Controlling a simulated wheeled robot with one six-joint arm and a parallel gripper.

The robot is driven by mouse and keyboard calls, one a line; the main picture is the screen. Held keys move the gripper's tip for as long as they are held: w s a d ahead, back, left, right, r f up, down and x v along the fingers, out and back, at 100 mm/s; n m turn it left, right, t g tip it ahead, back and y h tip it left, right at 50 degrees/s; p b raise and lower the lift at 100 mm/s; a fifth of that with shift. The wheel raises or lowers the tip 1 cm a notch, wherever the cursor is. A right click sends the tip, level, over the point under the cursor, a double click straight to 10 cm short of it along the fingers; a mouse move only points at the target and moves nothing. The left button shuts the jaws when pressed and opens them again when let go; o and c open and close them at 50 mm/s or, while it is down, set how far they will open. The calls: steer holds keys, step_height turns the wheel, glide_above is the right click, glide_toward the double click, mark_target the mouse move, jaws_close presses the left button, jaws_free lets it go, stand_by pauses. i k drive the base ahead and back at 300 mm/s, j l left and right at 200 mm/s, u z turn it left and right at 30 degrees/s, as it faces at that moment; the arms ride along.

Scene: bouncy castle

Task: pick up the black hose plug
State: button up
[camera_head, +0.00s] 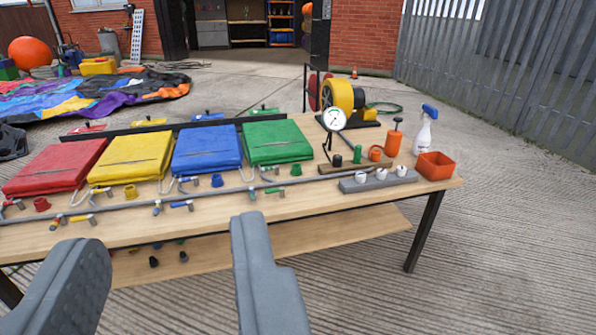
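A small black plug (337,160) stands on a wooden strip at the right part of the table (320,210), beside a green plug (357,154) and an orange one (375,153). A small dark piece (153,261) also shows low down under the table's front edge; I cannot tell whether it is a plug. My gripper (165,238) is open, with its two grey fingers wide apart in front of the table.
A pressure gauge (334,119) stands just behind the black plug. Red, yellow, blue (207,149) and green folded sheets lie to the left, behind a long grey pipe (225,190). A grey block with white caps (378,182), an orange box (436,165) and a spray bottle (424,133) are at right.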

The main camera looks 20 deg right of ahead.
mark_target(336, 162)
steer(key=z, duration=0.3)
steer(key=i+j+z, duration=0.1)
steer(key=i+z, duration=0.25)
steer(key=i+j+z, duration=0.2)
steer(key=i+z, duration=0.2)
steer(key=i+j+z, duration=0.15)
steer(key=i+j, duration=0.9)
